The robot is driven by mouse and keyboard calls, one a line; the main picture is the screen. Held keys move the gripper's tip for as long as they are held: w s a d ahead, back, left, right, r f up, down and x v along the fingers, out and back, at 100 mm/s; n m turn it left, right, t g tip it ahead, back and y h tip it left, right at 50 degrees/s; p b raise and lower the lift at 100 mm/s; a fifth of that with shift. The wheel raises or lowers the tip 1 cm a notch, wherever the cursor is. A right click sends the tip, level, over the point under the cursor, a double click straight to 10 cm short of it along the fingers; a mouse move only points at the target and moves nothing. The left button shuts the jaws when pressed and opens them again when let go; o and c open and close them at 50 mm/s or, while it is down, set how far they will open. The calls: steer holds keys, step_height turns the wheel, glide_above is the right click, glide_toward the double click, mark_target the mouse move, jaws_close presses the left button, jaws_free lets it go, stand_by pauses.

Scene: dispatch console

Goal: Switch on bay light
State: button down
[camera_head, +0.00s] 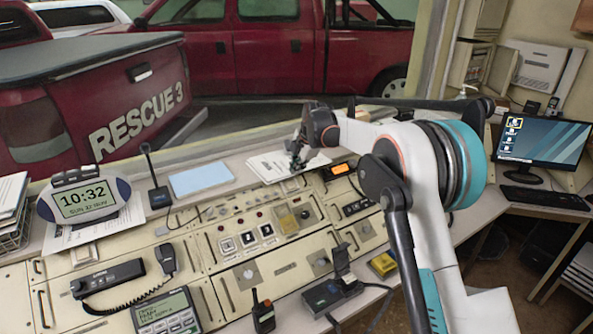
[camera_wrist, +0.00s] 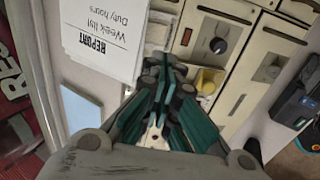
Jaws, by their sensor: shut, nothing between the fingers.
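I cannot read which control is the bay light. In the wrist view a yellow part (camera_wrist: 208,80) and a black knob (camera_wrist: 218,46) show to the right of my gripper (camera_wrist: 163,72). My gripper (camera_head: 296,160) is shut and empty, near the papers at the console's back edge.
Papers (camera_head: 265,168) and a blue sheet (camera_head: 202,178) lie on the back ledge. A desk microphone (camera_head: 158,190), a clock (camera_head: 86,200), a handset (camera_head: 166,258) and a radio (camera_head: 263,317) stand around. A black device (camera_head: 332,293) sits at the front right.

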mark_target(289, 188)
steer(key=b+x, duration=0.2)
steer(key=x, duration=0.9)
steer(key=shift+f+b, duration=0.3)
steer(key=shift+w+f, duration=0.1)
steer(key=shift+f, duration=0.25)
steer(key=shift+a+r, duration=0.1)
steer(key=shift+r+p, duration=0.4)
steer(key=shift+r, duration=0.3)
